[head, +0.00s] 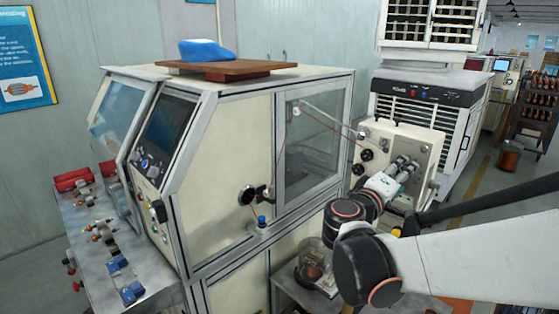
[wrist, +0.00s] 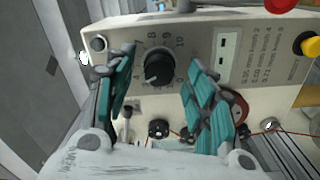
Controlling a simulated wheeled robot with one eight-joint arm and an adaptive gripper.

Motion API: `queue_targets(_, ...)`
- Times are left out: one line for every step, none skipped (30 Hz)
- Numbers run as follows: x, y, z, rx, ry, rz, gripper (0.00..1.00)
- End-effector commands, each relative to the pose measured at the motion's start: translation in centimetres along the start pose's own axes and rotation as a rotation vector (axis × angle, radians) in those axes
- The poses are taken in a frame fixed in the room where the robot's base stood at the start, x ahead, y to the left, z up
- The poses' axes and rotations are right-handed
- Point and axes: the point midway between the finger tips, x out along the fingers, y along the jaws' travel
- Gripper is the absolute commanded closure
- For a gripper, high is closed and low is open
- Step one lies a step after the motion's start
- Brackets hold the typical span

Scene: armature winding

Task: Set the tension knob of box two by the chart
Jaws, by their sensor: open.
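A black tension knob (wrist: 158,68) with a ring of numbers sits on the cream face of a tension box (wrist: 205,55). The knob's white mark seems to point to the lower left; its exact number is hard to read. My gripper (wrist: 158,95) is open, its teal fingers apart on the left and right below the knob, not visibly touching it. Small printed lines of text (wrist: 283,55), tilted, are on the right of the box face. In the head view my gripper (head: 408,162) is in front of the cream box (head: 425,145) and hides part of its face.
A red button (wrist: 283,4) and a yellow knob (wrist: 307,44) stick out at the box's right. Black knobs (wrist: 158,128) line its lower edge, with a red wire nearby. A winding machine (head: 235,140) stands to the left.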

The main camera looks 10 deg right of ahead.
Motion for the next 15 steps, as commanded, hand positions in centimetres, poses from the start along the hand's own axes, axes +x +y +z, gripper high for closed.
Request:
queue_targets(0.46,-0.02,-0.04,0.000,-0.002,0.001,0.50)
queue_targets(0.62,-0.02,-0.04,0.000,-0.001,0.000,0.50)
queue_targets(0.79,-0.03,-0.05,0.000,-0.001,0.000,0.50)
queue_targets(0.88,-0.03,-0.05,0.000,-0.001,0.000,0.50)
queue_targets(0.95,-0.03,-0.04,0.000,0.000,0.000,0.50)
queue_targets(1.00,-0.03,-0.04,0.000,0.000,0.000,0.50)
queue_targets(1.02,-0.03,-0.05,0.000,0.000,0.000,0.50)
queue_targets(1.03,-0.03,-0.05,0.000,0.000,0.000,0.50)
queue_targets(1.02,-0.03,-0.05,0.000,0.000,0.000,0.50)
queue_targets(1.02,-0.03,-0.05,0.000,0.000,0.000,0.50)
queue_targets(1.01,-0.03,-0.05,0.000,0.000,0.000,0.50)
queue_targets(1.01,-0.03,-0.05,0.000,0.000,0.000,0.50)
queue_targets(1.01,-0.03,-0.05,0.000,0.000,0.000,0.52)
queue_targets(1.00,-0.03,-0.05,0.000,0.000,0.000,0.59)
queue_targets(1.00,-0.03,-0.05,0.000,0.000,0.000,0.68)
